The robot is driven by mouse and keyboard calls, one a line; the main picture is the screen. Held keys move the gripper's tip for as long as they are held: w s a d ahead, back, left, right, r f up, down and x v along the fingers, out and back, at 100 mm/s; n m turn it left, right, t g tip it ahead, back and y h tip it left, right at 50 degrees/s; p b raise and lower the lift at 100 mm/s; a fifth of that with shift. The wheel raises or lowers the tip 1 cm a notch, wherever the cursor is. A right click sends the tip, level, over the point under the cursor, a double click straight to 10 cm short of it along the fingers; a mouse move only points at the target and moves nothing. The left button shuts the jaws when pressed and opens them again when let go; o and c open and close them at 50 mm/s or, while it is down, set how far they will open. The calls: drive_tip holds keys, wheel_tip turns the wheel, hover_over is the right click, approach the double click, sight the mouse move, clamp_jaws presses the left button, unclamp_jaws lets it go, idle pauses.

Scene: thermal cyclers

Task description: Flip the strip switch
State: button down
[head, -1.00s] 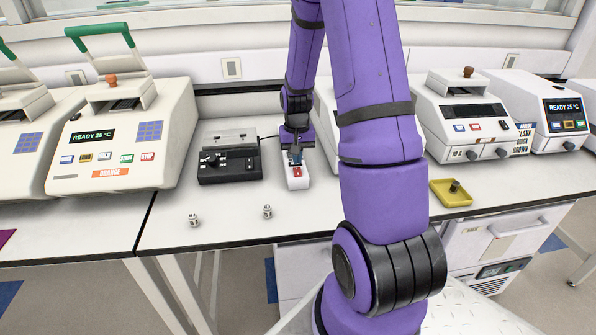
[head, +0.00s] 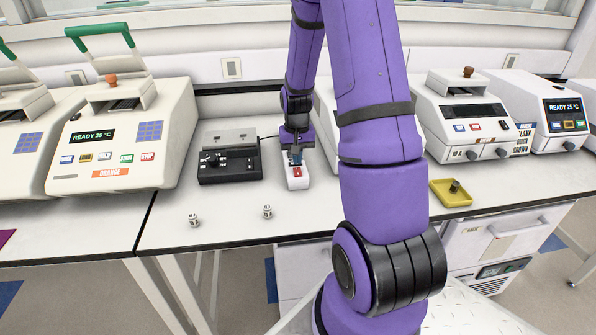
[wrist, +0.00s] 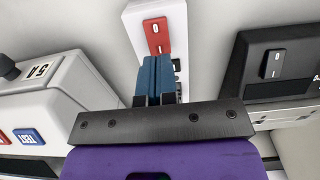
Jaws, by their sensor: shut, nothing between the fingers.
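The white power strip (head: 297,182) lies on the bench between the black control box and the machine behind my arm. Its red rocker switch (head: 297,171) faces up near the front end. In the wrist view the red switch (wrist: 157,35) shows just past my fingertips, on the white strip (wrist: 175,12). My gripper (head: 295,156) is shut and empty, with its blue fingers pointing down over the strip. In the wrist view the fingertips (wrist: 154,62) are at the near edge of the switch. I cannot tell whether they touch it. Part of the strip is hidden by the fingers.
The black control box (head: 229,166) stands close left of the strip. Two small metal fittings (head: 194,220) (head: 267,211) stand near the bench front. A yellow tray (head: 451,193) lies to the right. The orange-labelled cycler (head: 120,145) is at the left.

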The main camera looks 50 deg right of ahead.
sight(297, 169)
drive_tip(key=shift+f, duration=1.2)
idle(0.7)
drive_tip(key=shift+r, duration=3.5)
